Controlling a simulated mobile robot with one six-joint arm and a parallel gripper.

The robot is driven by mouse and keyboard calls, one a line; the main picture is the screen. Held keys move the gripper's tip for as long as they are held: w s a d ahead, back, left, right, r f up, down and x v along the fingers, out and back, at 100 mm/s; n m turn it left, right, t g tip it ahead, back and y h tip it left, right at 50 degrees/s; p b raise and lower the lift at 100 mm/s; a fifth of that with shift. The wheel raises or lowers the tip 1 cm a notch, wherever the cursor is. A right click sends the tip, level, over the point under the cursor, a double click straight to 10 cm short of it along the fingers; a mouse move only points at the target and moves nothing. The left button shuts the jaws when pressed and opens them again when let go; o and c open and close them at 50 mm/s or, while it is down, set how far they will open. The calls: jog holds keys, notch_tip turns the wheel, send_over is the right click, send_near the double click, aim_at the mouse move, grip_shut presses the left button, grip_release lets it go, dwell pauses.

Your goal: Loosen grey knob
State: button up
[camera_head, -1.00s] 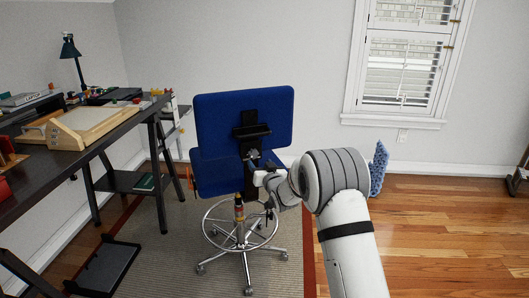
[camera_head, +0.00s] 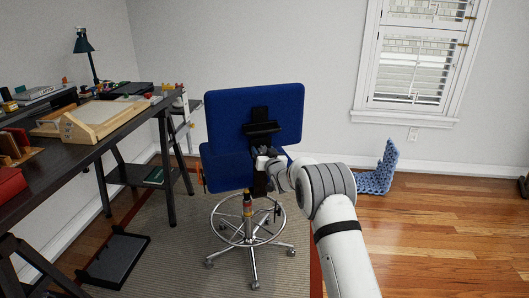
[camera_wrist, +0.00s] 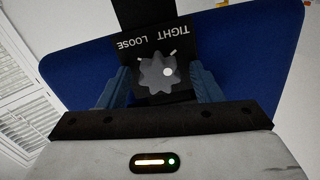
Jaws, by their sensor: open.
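The grey knob (camera_wrist: 158,74) shows in the wrist view as a lobed disc with a pale dot on its right side. It sits on a black plate (camera_wrist: 187,48) lettered TIGHT and LOOSE, which appears upside down, on the back of a blue chair (camera_head: 285,103). My gripper (camera_wrist: 160,84) is open, with one blue-grey finger on each side of the knob. I cannot tell whether the fingers touch it. In the head view my gripper (camera_head: 264,163) is at the chair's back post, and the knob is hidden there.
The chair stands on a wheeled chrome base (camera_head: 250,222) on a rug (camera_head: 185,262). A dark desk (camera_head: 70,155) with a wooden drafting board (camera_head: 104,117) is at left. A blue textured object (camera_head: 376,180) lies by the wall.

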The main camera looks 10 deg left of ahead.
jog(key=shift+c, duration=0.3)
jog(key=c, duration=0.9)
jog(key=shift+c, duration=0.2)
jog(key=shift+f+b, duration=0.2)
jog(key=shift+b, duration=0.55)
jog(key=shift+s+a+n+b, duration=0.1)
jog(key=shift+n+b, duration=5.8)
jog(key=shift+b, duration=0.7)
jog(key=shift+a+n+b, duration=0.1)
jog(key=shift+n+b, duration=5.8)
jog(key=shift+b, duration=0.7)
jog(key=shift+r+n, duration=0.1)
jog(key=shift+n, duration=0.2)
